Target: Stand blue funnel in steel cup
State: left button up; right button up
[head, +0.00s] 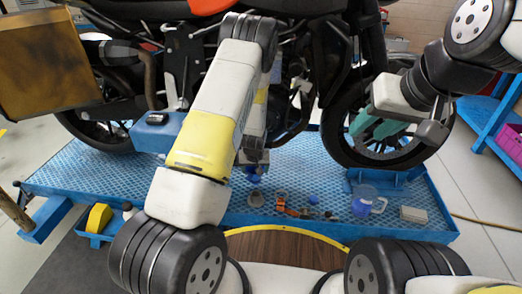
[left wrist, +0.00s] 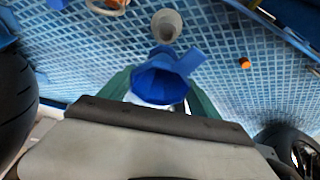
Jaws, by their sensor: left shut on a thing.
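The blue funnel (left wrist: 160,85) is between the teal fingers of my left gripper (left wrist: 160,92), its wide mouth facing the wrist camera. In the head view the funnel (head: 253,178) is a small blue shape below my left gripper (head: 254,168), which is mostly hidden by my arm. The steel cup (left wrist: 166,25) is a pale grey round shape just beyond the funnel in the left wrist view. I cannot tell whether the funnel touches it. My right gripper (head: 375,126), with teal fingers, hangs at the right, away from both; its opening is unclear.
A blue perforated platform (head: 330,178) carries a motorcycle (head: 300,75). A clear blue jug (head: 366,202), an orange-and-grey item (head: 290,207) and a pale box (head: 413,215) stand along its near edge. A small orange piece (left wrist: 244,63) lies to the right in the wrist view.

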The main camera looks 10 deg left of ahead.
aim_at(255, 181)
pick_arm(q)
jog(key=shift+f, duration=2.5)
jog(key=shift+f, duration=0.25)
jog(key=shift+f, duration=0.75)
jog(key=shift+f, duration=0.25)
jog(key=shift+f, duration=0.45)
jog(key=shift+f, duration=0.2)
jog(key=o, duration=1.6)
jog(key=shift+c, duration=0.2)
